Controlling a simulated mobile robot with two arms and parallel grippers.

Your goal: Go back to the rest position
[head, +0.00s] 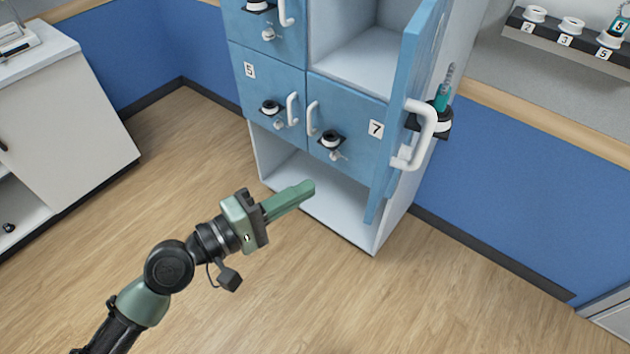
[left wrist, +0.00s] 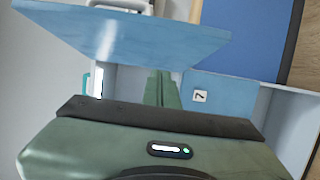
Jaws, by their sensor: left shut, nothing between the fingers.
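My left gripper (head: 303,190) is shut and empty, held in the air in front of the lower part of the blue locker cabinet (head: 265,165). It also shows in the left wrist view (left wrist: 163,80), pointing toward the cabinet. One upper-right locker door (head: 409,85) stands open, swung out toward me, with a white handle (head: 425,130); the door also fills the top of the left wrist view (left wrist: 120,38). The compartment behind it (head: 360,60) looks empty in the part I see. My left gripper is apart from the door and handle. My right gripper is not in view.
Doors numbered 5 (head: 250,69) and 7 (head: 376,129) are closed. A teal-topped piece (head: 442,97) sits in a black holder on the open door. A shelf (head: 560,40) with numbered white pieces is at upper right. A white counter (head: 60,110) stands left. The wood floor is clear.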

